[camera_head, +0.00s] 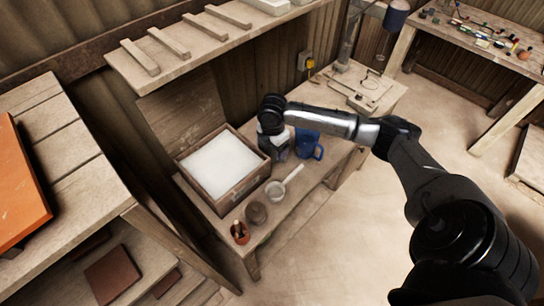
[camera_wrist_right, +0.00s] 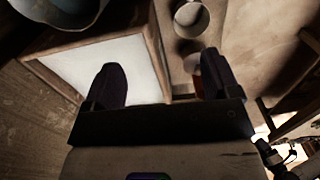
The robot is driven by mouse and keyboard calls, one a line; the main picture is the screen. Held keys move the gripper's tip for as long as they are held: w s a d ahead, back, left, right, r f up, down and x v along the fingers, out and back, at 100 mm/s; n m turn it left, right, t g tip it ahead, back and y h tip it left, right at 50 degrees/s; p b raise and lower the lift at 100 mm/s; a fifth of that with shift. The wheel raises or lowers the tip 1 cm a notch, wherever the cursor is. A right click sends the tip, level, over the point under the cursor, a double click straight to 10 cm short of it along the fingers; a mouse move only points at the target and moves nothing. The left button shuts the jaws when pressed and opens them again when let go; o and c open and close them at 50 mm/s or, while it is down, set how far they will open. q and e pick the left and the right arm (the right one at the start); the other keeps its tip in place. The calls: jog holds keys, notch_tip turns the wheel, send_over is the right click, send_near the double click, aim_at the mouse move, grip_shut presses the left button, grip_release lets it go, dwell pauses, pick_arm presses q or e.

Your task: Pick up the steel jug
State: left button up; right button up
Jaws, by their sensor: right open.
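A grey metal vessel, seemingly the steel jug (camera_head: 281,153), stands on the bench between the box of white material and a blue jug (camera_head: 308,146). My right wrist and gripper (camera_head: 273,128) partly cover it in the head view. In the right wrist view a grey round vessel (camera_wrist_right: 62,10) is cut off at the top left; it looks like the same jug. My left gripper is not in view.
A wooden box with white filling (camera_head: 215,162) stands left of the jug. A shelf with wooden bars (camera_head: 185,40) hangs above.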

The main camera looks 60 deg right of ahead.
jog(key=w+d+r+b, duration=0.2)
jog(key=d+r, duration=0.1)
jog(key=d, duration=0.4)
jog(key=f, duration=0.3)
jog(key=d+f, duration=0.1)
jog(key=f, duration=0.2)
jog(key=shift+s+d, duration=0.1)
jog(key=shift+s, duration=0.1)
jog(key=shift+f, duration=3.5)
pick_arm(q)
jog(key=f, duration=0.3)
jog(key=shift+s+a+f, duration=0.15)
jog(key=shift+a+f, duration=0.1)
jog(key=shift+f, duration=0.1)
pick_arm(e)
jog(key=shift+c, duration=0.2)
